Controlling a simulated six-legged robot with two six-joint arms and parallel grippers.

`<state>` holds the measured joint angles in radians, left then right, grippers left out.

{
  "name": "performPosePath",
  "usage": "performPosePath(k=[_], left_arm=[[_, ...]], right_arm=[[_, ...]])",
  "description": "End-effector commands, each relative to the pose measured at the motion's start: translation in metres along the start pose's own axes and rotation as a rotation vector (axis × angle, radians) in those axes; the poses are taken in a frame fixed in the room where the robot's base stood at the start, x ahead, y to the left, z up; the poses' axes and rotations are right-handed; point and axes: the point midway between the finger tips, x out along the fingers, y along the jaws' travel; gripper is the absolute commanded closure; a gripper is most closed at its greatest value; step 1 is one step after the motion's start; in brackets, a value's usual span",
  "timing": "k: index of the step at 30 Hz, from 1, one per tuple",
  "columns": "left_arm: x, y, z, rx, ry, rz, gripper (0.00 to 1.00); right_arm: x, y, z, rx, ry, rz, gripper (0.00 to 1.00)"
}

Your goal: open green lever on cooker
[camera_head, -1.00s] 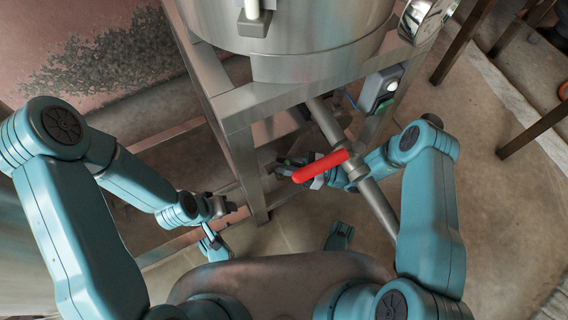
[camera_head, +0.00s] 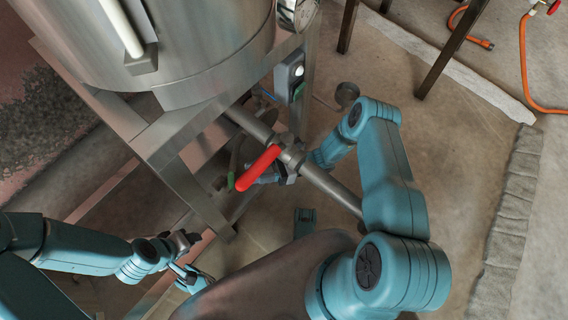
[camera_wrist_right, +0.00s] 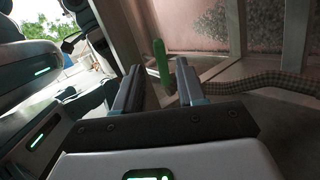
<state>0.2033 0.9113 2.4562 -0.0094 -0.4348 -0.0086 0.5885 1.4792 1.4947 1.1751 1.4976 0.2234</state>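The green lever (camera_wrist_right: 162,62) stands upright in the right wrist view, between the tips of my right gripper (camera_wrist_right: 160,75). The fingers are apart, with a gap on each side of the lever; I cannot tell how deep it sits between them. The cooker (camera_head: 180,40) is the large steel vessel above. My left gripper (camera_head: 192,258) is at the lower left, fingers apart and empty, away from the levers.
A steel pipe (camera_head: 330,186) runs diagonally beside my right arm. The cooker's frame leg (camera_head: 190,190) stands left of the levers. A grey switch box (camera_head: 290,75) hangs above them. An orange hose (camera_head: 524,60) lies at the far right; the floor there is mostly clear.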

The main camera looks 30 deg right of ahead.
Motion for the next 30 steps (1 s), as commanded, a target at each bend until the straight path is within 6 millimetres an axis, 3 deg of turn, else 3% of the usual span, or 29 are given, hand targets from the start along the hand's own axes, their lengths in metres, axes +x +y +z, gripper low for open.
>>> performPosePath(k=[3, 9, 15, 23, 24, 27, 30], left_arm=[[-0.006, 0.002, 0.003, -0.003, -0.012, 0.000, 0.57], [-0.007, 0.002, 0.005, -0.004, -0.020, -0.001, 0.57], [-0.008, 0.002, 0.005, -0.005, -0.021, -0.001, 0.57], [-0.008, 0.002, 0.005, -0.005, -0.021, -0.001, 0.57], [-0.008, 0.002, 0.005, -0.005, -0.021, -0.001, 0.57], [-0.008, 0.002, 0.005, -0.005, -0.021, -0.001, 0.57], [-0.008, 0.002, 0.005, -0.005, -0.021, -0.001, 0.57]], right_arm=[[-0.033, 0.000, 0.001, -0.001, 0.001, -0.005, 0.61], [-0.072, 0.000, 0.000, -0.001, 0.000, -0.002, 0.61], [-0.087, 0.000, 0.000, 0.000, 0.000, 0.001, 0.61], [-0.089, 0.000, 0.000, 0.001, 0.000, 0.001, 0.61], [-0.089, 0.000, 0.000, 0.001, 0.000, 0.001, 0.74], [-0.088, 0.000, 0.000, 0.001, 0.000, 0.001, 1.00], [-0.088, 0.000, 0.000, 0.001, 0.000, 0.001, 1.00]])
